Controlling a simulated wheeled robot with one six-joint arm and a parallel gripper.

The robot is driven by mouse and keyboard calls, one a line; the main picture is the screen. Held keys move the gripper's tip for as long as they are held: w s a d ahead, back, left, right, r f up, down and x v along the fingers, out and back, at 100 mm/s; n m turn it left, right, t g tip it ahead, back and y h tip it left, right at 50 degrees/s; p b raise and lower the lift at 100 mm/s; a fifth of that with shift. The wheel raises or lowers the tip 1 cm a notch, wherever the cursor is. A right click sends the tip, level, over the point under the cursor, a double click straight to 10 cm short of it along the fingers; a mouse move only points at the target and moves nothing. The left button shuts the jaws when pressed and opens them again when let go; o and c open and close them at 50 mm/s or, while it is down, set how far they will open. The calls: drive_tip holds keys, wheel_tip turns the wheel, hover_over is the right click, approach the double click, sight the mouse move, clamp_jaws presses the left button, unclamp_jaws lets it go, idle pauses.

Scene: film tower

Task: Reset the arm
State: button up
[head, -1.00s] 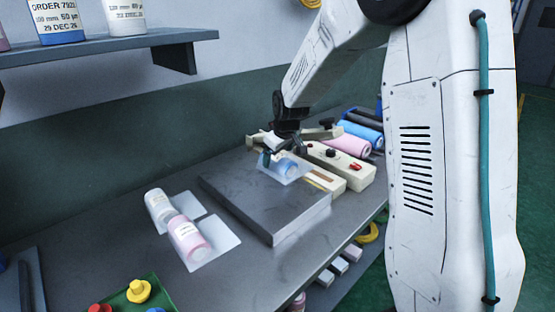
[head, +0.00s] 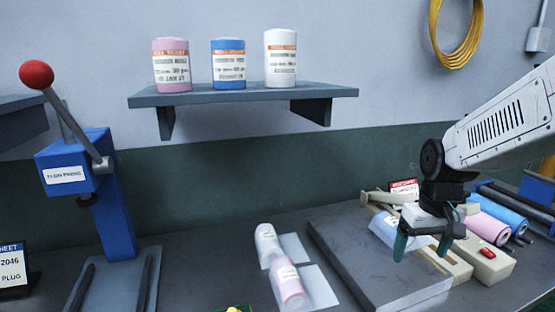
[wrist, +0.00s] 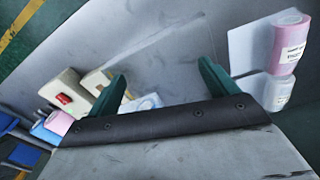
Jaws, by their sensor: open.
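My gripper (head: 423,246) is open and empty above the grey slab (head: 345,262) on the bench. Its two green fingers also show in the wrist view (wrist: 163,76), spread apart over bare grey surface. A blue-and-white roll (head: 384,230) lies on the slab, behind and left of the fingers in the head view and partly hidden by them. Part of a pale piece with blue marks (wrist: 143,103) shows between the fingers in the wrist view.
A white roll (head: 267,243) and a pink roll (head: 287,282) lie on clear sheets left of the slab. A beige unit with a red switch (head: 488,255) stands at right. A blue lever press (head: 105,190) stands left. A shelf (head: 245,95) holds three rolls.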

drive_tip(key=s+a+r, duration=0.2)
drive_tip(key=s+r, duration=0.1)
drive_tip(key=s, duration=0.7)
drive_tip(key=s+a+r, duration=0.2)
drive_tip(key=s+r, duration=0.1)
drive_tip(key=s, duration=0.8)
drive_tip(key=shift+s+a+r+m+t, duration=0.2)
drive_tip(key=shift+s+r+m+t, duration=0.05)
drive_tip(key=shift+r+m+t, duration=0.15)
